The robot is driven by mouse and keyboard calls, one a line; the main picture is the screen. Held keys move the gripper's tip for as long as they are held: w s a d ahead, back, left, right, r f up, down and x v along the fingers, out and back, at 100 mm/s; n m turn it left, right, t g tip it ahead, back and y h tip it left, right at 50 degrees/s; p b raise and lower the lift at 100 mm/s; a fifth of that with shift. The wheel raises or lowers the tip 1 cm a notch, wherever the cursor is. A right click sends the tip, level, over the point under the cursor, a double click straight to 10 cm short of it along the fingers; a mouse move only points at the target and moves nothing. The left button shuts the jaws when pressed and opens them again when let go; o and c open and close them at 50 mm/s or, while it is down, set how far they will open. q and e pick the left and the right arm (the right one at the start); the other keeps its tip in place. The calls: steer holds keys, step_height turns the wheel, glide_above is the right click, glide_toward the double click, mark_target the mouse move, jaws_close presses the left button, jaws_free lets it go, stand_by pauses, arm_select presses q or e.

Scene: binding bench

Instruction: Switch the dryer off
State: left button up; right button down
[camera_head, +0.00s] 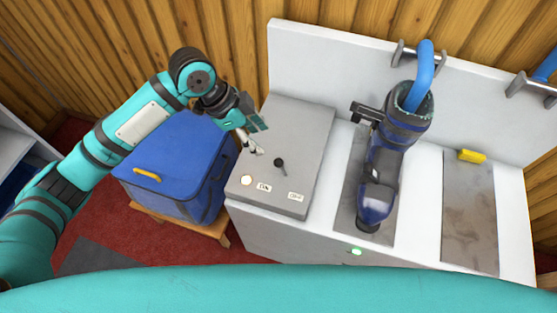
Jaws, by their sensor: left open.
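The dryer's grey control box (300,130) sits on the left part of the white bench. On its top is a small lever with a round black knob (279,162); its thin stem runs down toward the area between the ON label (264,187) and the OFF label (295,196). Which label it favours is hard to tell. A round lamp (246,180) beside ON glows pale. My left gripper (256,151) is open and empty, above the box, just left of the knob and apparently apart from it. My right gripper is not in view.
A dark blue boot (382,165) stands right of the box, a blue hose (420,75) in its top. A yellow block (472,156) lies farther right. A green light (356,252) glows on the bench front. A blue bag (180,160) rests on a wooden stand at left.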

mark_target(277, 160)
arm_select(q)
steer(key=shift+m, duration=0.5)
steer(key=x, duration=0.4)
steer(key=p+x, duration=0.1)
steer(key=x, duration=0.4)
steer(key=a+x, duration=0.1)
steer(key=x, duration=0.4)
steer(key=shift+w+d+f, duration=0.15)
steer(key=shift+f, duration=0.2)
jaws_close()
steer(key=shift+y, duration=0.3)
